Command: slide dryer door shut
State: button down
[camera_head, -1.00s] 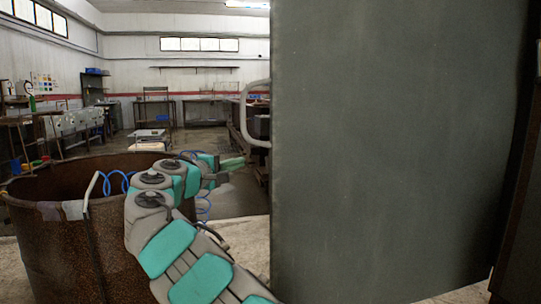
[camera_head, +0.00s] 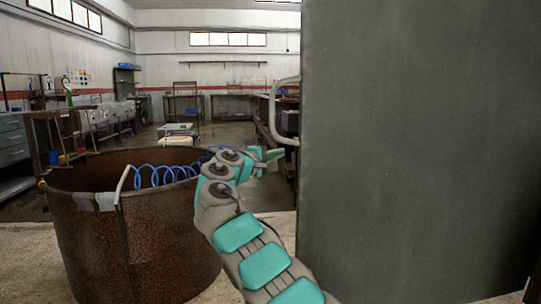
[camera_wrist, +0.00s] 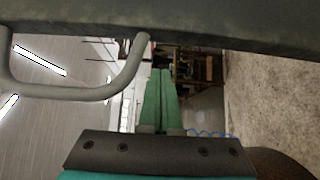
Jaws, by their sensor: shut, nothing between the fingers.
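The dryer door (camera_head: 415,150) is a large flat grey-green panel filling the right half of the head view. Its bar handle (camera_head: 285,84) sticks out from the left edge. My gripper (camera_head: 275,155) is just left of that edge, near the lower end of the handle. Its fingers are shut and empty. In the wrist view the door (camera_wrist: 230,28) runs across the top and the handle (camera_wrist: 95,92) curves at left. The closed green fingers (camera_wrist: 158,95) point toward the door, beside the handle's end. I cannot tell whether they touch it.
A rusty open drum (camera_head: 140,240) stands at left, close to my arm, with a blue coiled hose (camera_head: 165,174) at its rim. Workbenches (camera_head: 225,105) line the far wall. Open floor lies beyond the drum.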

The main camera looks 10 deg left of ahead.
jog(key=shift+w+d+b, duration=0.25)
jog(key=shift+d+b, duration=0.05)
jog(key=shift+d, duration=0.65)
jog(key=shift+w+d+b, duration=0.25)
jog(key=shift+d, duration=0.7)
